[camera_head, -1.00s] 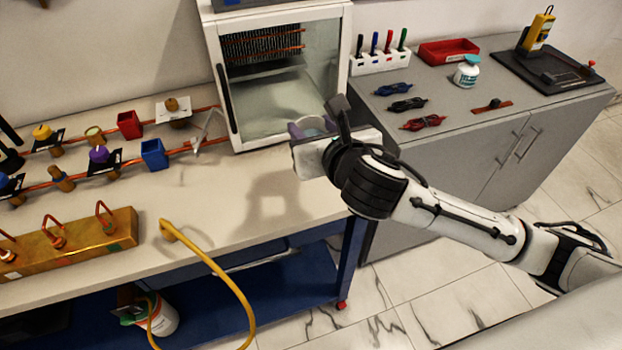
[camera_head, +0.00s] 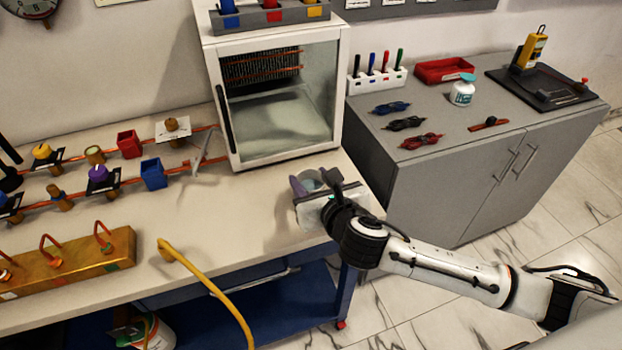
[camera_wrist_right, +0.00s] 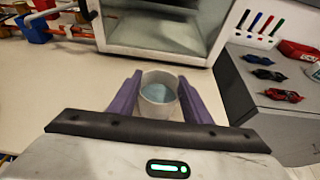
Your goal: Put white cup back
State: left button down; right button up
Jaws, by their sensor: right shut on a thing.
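The white cup (camera_wrist_right: 158,92), with a bluish inside, sits upright between the purple fingers of my right gripper (camera_wrist_right: 158,97) in the right wrist view. The fingers are shut on its sides. In the head view my right gripper (camera_head: 312,182) is over the right end of the bench, in front of the glass-fronted cabinet. The cup (camera_head: 310,182) shows there only in part between the fingers. I cannot tell exactly how high its base is above the bench top. My left gripper is not in view.
The white cabinet (camera_head: 228,140) stands at the back of the bench (camera_head: 225,235). Copper pipes with valves and a brass manifold (camera_head: 75,265) lie left. A yellow hose (camera_head: 215,288) hangs over the front edge. A grey cupboard (camera_head: 440,180) at right carries leads and a white jar (camera_head: 462,92).

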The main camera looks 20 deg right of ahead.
jog(key=shift+f, duration=0.15)
jog(key=o, duration=1.1)
jog(key=shift+o, duration=0.2)
jog(key=shift+r, duration=0.2)
jog(key=v, duration=1.2)
